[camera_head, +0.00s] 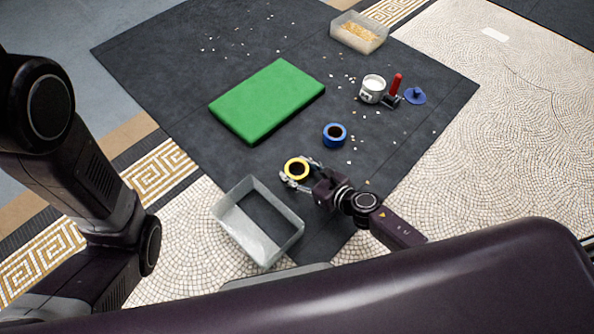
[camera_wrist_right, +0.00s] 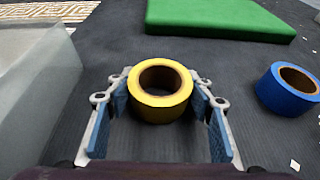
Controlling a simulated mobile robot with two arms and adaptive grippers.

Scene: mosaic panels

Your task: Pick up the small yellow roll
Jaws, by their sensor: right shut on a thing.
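The small yellow roll (camera_head: 289,168) is a ring of yellow tape with a dark hollow core. It is between the fingertips of my right gripper (camera_head: 296,174) in the head view, close to the dark mat. The right wrist view shows the yellow roll (camera_wrist_right: 161,108) upright on its flat side, with the blue-padded fingers of the right gripper (camera_wrist_right: 160,103) shut on its two sides. I cannot tell whether the roll still touches the mat. My left arm shows at the left of the head view, but its gripper is out of view.
A clear open bin (camera_head: 279,243) stands just left of the right gripper. A blue roll (camera_head: 343,139), a green slab (camera_head: 268,98), a white cup (camera_head: 373,85), a red-handled tool (camera_head: 396,84) and a bin of yellowish bits (camera_head: 345,39) are on the mat (camera_head: 190,75).

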